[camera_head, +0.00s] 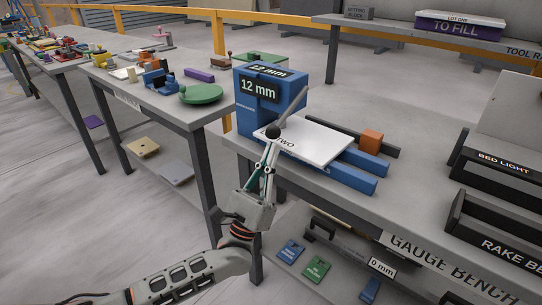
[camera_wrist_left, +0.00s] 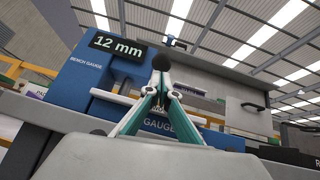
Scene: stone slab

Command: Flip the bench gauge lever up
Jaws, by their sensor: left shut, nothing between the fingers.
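The blue bench gauge (camera_head: 243,112) stands on the gauge bench and its display reads 12 mm. It also fills the left of the left wrist view (camera_wrist_left: 85,75). Its lever is a grey rod (camera_head: 292,106) with a black ball knob (camera_head: 272,131), slanting down from upper right toward me. The knob shows in the left wrist view (camera_wrist_left: 162,61). My left gripper (camera_head: 268,148) is shut and empty, its tips just below the knob; I cannot tell whether they touch. The tips also show in the wrist view (camera_wrist_left: 160,90). My right gripper is not in view.
A white plate (camera_head: 318,143) lies across the gauge's blue rails (camera_head: 345,180). An orange block (camera_head: 371,140) is behind it. The bench shelf below holds blue and green cards (camera_head: 317,268). Black racks (camera_head: 490,230) stand at right. Another table (camera_head: 150,107) stands at left.

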